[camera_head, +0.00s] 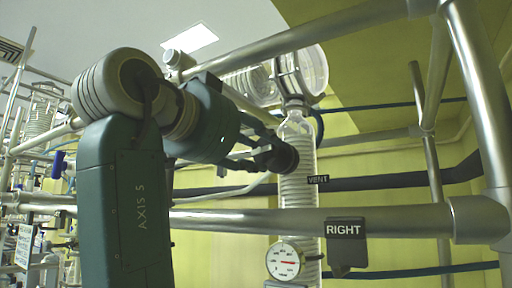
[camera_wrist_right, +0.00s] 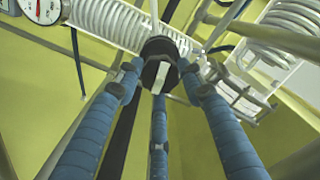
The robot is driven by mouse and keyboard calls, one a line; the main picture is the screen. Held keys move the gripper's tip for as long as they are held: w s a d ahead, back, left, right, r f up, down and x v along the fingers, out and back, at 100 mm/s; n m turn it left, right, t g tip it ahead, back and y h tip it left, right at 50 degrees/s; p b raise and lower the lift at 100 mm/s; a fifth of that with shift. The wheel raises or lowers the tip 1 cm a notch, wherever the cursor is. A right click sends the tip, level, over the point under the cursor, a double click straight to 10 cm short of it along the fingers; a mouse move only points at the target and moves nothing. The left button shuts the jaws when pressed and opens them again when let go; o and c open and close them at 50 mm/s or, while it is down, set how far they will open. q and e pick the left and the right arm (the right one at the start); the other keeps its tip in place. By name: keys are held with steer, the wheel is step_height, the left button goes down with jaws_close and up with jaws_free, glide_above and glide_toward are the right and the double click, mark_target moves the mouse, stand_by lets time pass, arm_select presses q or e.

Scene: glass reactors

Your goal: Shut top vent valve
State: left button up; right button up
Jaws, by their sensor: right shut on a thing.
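The vent valve knob (camera_head: 286,157) is a dark round handle on the glass column, beside the VENT label (camera_head: 318,179). In the right wrist view the knob (camera_wrist_right: 160,64) is black with a white bar across its face, running near upright and slightly tilted. My right gripper (camera_head: 264,157) reaches it from the left in the head view. In the right wrist view its blue fingers (camera_wrist_right: 160,82) are closed around the knob, with their tips at its rim. The valve body behind the knob is hidden. My left gripper is in neither view.
A metal rail (camera_head: 390,222) with a RIGHT sign (camera_head: 346,229) crosses below my gripper. Another rail (camera_head: 290,42) slants above. A gauge (camera_head: 285,262) hangs at the coiled glass column (camera_head: 297,205). An upright metal post (camera_head: 480,90) stands at the right.

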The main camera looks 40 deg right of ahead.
steer(key=shift+r+m, duration=0.2)
steer(key=shift+m, duration=0.4)
steer(key=o, duration=1.1)
steer(key=shift+d, duration=0.1)
steer(key=shift+o, duration=0.3)
steer(key=shift+w+d+f, duration=0.15)
steer(key=shift+d+f, duration=0.05)
steer(key=shift+d, duration=0.1)
steer(key=shift+a, duration=0.2)
